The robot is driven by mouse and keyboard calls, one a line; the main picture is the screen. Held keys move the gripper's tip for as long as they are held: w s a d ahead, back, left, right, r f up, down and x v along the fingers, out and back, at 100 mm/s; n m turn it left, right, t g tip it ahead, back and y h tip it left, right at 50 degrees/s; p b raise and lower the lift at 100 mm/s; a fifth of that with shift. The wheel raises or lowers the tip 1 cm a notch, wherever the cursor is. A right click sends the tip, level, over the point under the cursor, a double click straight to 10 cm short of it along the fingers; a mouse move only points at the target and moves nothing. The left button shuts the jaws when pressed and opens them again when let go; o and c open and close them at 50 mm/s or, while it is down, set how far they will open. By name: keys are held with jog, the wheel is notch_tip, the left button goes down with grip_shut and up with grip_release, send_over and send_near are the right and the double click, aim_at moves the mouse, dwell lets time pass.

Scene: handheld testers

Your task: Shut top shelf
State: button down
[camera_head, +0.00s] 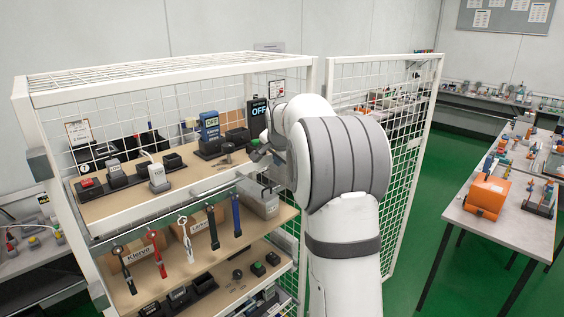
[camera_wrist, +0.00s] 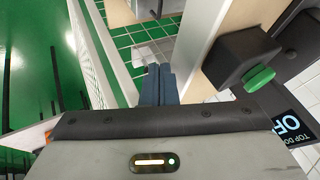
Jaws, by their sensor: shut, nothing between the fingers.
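The top shelf (camera_head: 125,204) is a wood-coloured board with a white front rail in a white wire-mesh cabinet (camera_head: 150,69). Several handheld testers in dark holders stand on it. My gripper (camera_head: 262,152) is at the shelf's right end, partly hidden by my arm. In the wrist view my gripper's fingers (camera_wrist: 158,80) are together and empty. A black box with a green button (camera_wrist: 258,78) is right of the fingers, apart from them. Beside it a dark display (camera_wrist: 292,122) reads "OF", cut off; it shows "OFF" in the head view (camera_head: 258,108).
A mesh door (camera_head: 405,150) stands open on the cabinet's right. A lower shelf (camera_head: 190,252) holds boxes, with several tools hanging before it. A table (camera_head: 490,222) with an orange case (camera_head: 488,195) stands at right. Green floor (camera_head: 440,185) is clear between.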

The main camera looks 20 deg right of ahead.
jog(key=shift+w+a+r, duration=0.1)
jog(key=shift+w, duration=0.05)
dwell(0.3)
jog(key=s+r+b, duration=0.3)
jog(key=s+r, duration=0.5)
jog(key=s, duration=0.2)
jog(key=s+a+f+n+g, duration=0.1)
jog(key=s+a+f+n, duration=0.3)
jog(key=s, duration=0.6)
jog(key=s+a+f+n+g+y, duration=0.1)
jog(key=s+a+f+n, duration=0.3)
jog(key=s+a+f, duration=0.3)
jog(key=s+a+f+n+g+y, duration=0.1)
jog(key=s+a+f+n, duration=0.3)
jog(key=s+f, duration=0.4)
jog(key=s+a+g, duration=0.1)
jog(key=s, duration=0.5)
jog(key=shift+s+a+n, duration=0.2)
jog(key=shift+a+n, duration=0.1)
jog(key=shift+a, duration=0.1)
